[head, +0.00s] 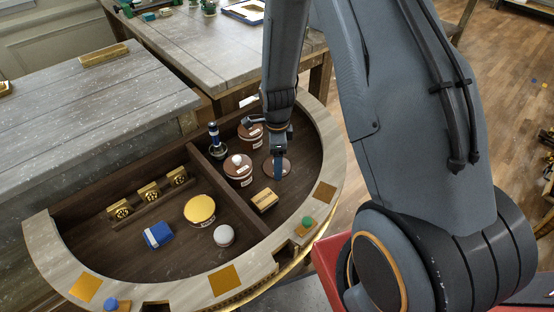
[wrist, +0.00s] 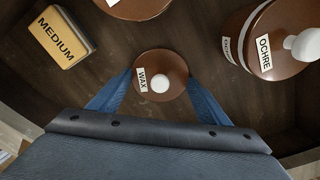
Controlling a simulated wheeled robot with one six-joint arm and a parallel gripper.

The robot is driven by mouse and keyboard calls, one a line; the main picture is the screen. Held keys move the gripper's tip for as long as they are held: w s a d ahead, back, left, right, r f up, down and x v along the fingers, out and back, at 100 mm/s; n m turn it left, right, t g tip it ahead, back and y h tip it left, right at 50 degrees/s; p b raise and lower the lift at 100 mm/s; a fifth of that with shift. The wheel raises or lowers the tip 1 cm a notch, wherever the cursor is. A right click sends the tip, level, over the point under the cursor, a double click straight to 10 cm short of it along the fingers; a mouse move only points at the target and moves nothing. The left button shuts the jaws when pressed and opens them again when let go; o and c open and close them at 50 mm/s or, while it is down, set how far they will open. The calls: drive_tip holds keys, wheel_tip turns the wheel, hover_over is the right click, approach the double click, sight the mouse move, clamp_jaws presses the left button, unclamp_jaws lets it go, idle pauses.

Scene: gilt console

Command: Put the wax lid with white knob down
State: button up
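The wax lid (wrist: 175,65) is a round brown disc with a white knob (wrist: 160,84) and a "WAX" label. In the wrist view it sits between the two blue fingertips of my gripper (wrist: 161,80), which meet its opposite edges. In the head view my gripper (head: 278,168) points down into the right compartment, and the brown disc (head: 286,164) shows behind a finger. The lid is level and low, close to the dark compartment floor; I cannot tell whether it touches it. Its knob is hidden in the head view.
The ochre pot (head: 238,175), with a white-knobbed lid, stands left of my gripper. Another brown pot (head: 243,132) stands behind. The "MEDIUM" box (head: 264,200) lies in front. A divider (head: 230,199) and curved rim (head: 328,155) bound the compartment. Bare floor lies right of the box.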

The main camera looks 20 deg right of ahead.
drive_tip(key=o, duration=0.3)
drive_tip(key=shift+r, duration=0.15)
wheel_tip(320, 180, up, 12)
drive_tip(key=f+b, duration=0.1)
drive_tip(key=b, duration=0.2)
drive_tip(key=s+r+n, duration=0.4)
drive_tip(key=s+n, duration=0.3)
drive_tip(key=n, duration=0.3)
drive_tip(key=s+r+n+t, duration=0.1)
drive_tip(key=s+r+n, duration=0.3)
drive_tip(key=s+n, duration=0.3)
drive_tip(key=n, duration=0.4)
